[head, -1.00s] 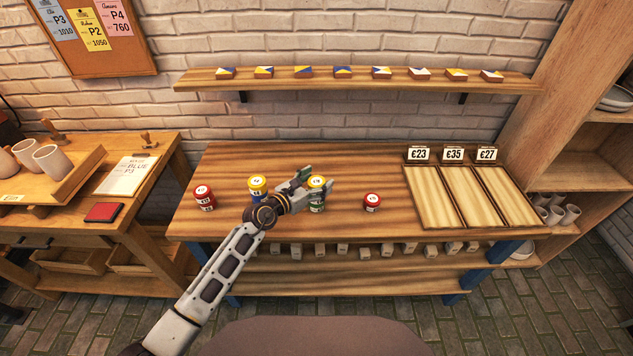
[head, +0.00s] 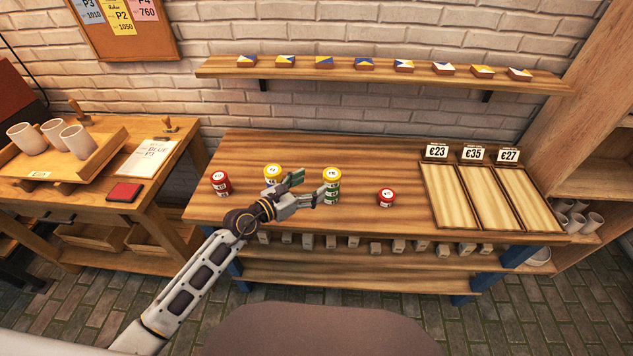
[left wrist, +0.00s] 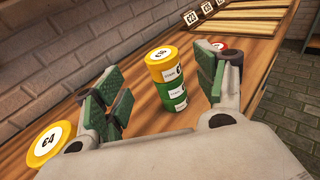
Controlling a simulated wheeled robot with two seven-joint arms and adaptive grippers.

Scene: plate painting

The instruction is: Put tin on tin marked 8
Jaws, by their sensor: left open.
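A stack (head: 332,187) stands near the table's middle, a yellow tin on green. In the left wrist view the yellow tin (left wrist: 163,62) sits upright on the green part (left wrist: 173,98); its number is too small to read surely. My left gripper (head: 308,187) is open and empty, just left of the stack. In the left wrist view the stack shows beyond the gap between its fingers, apparently apart from them. Another yellow tin (head: 272,172) stands behind the gripper, partly hidden. Red tins stand at the left (head: 220,184) and right (head: 386,197). My right gripper is not in view.
Three wooden trays (head: 457,200) with price cards lie at the table's right. A wall shelf (head: 380,72) with several small painted blocks runs above. A side table (head: 100,160) with cups stands at the left. The table behind the stack is clear.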

